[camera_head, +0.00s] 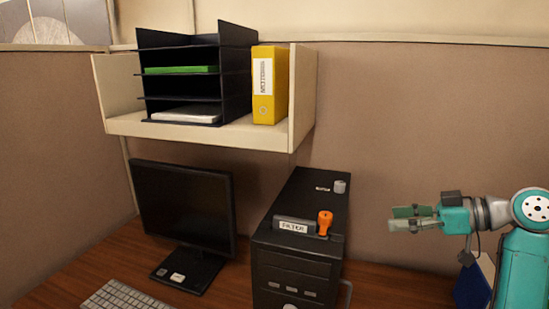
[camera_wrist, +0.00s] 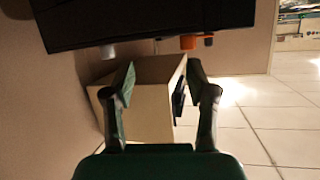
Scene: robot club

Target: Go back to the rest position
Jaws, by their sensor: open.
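My gripper (camera_head: 412,218) is at the right of the head view, in the air to the right of the black computer tower (camera_head: 290,262). Its fingers are apart, with nothing between them, and point left toward the tower. In the wrist view my gripper (camera_wrist: 162,85) also shows open and empty. Beyond its fingers are a pale box-shaped thing (camera_wrist: 155,105) and a dark shape across the top, seen at an odd angle.
On the tower stand a "FILTER" block (camera_head: 293,225), an orange stamp-like object (camera_head: 325,222) and a small grey cylinder (camera_head: 340,187). A monitor (camera_head: 185,205) and keyboard (camera_head: 125,297) are left. Above, a shelf (camera_head: 190,133) holds a black tray rack (camera_head: 235,75) and yellow binder (camera_head: 270,85).

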